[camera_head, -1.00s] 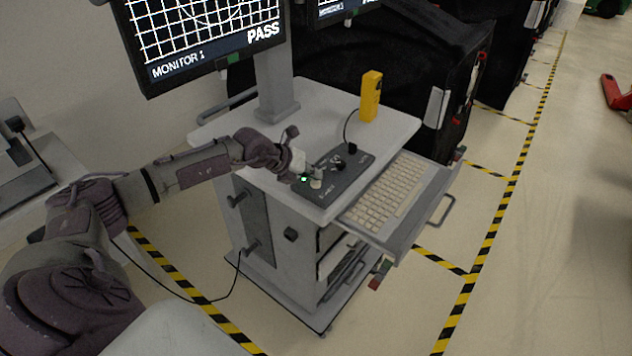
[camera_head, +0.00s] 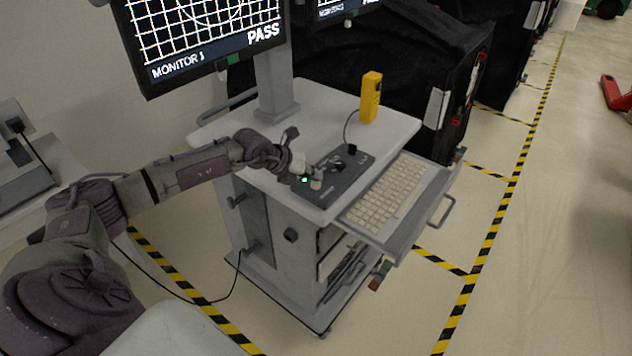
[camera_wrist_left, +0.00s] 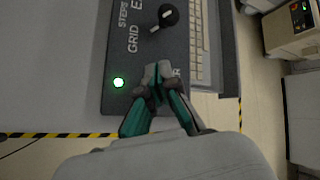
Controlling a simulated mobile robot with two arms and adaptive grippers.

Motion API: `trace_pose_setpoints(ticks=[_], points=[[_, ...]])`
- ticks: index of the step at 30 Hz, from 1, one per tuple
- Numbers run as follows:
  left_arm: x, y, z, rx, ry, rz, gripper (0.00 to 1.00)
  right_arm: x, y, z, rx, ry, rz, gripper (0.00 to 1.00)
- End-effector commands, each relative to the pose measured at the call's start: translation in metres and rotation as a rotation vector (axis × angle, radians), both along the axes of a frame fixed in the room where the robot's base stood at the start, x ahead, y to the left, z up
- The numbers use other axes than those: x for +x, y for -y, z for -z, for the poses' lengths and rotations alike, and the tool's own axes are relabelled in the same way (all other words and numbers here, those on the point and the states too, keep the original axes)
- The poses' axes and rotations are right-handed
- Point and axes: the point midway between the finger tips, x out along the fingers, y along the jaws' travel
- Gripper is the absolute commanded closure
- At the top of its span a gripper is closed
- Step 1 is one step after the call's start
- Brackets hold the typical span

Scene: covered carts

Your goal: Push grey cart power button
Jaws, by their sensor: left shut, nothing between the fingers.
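The grey cart (camera_head: 268,205) stands in front of me with a dark control panel (camera_head: 350,180) on its top. My left gripper (camera_head: 309,173) is over the near left end of this panel, close to its surface. In the left wrist view the gripper (camera_wrist_left: 158,76) is shut and empty, its tips over the panel beside a partly covered label ending in "ER". A green light (camera_wrist_left: 118,83) glows on the panel left of the tips. The power button itself is not clearly visible, and I cannot tell whether the tips touch it. My right gripper is out of view.
A monitor (camera_head: 200,40) reading PASS rises above the cart. A yellow device (camera_head: 371,97) stands on the cart top. A keyboard (camera_head: 385,194) lies on a tray at the right. Black covered carts (camera_head: 420,60) stand behind.

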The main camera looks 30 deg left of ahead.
Motion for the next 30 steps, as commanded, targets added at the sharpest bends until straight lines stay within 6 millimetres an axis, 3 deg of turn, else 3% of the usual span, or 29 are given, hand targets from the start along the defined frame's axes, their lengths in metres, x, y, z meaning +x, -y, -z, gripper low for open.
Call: trace_pose_setpoints(ticks=[9,30], points=[[-0.0003,-0.0001,0.0098,0.0,0.0,0.0,1.0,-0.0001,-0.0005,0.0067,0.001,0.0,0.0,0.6],[-0.0009,0.0008,0.002,0.0,-0.003,0.001,1.0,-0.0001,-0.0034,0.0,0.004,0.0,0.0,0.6]])
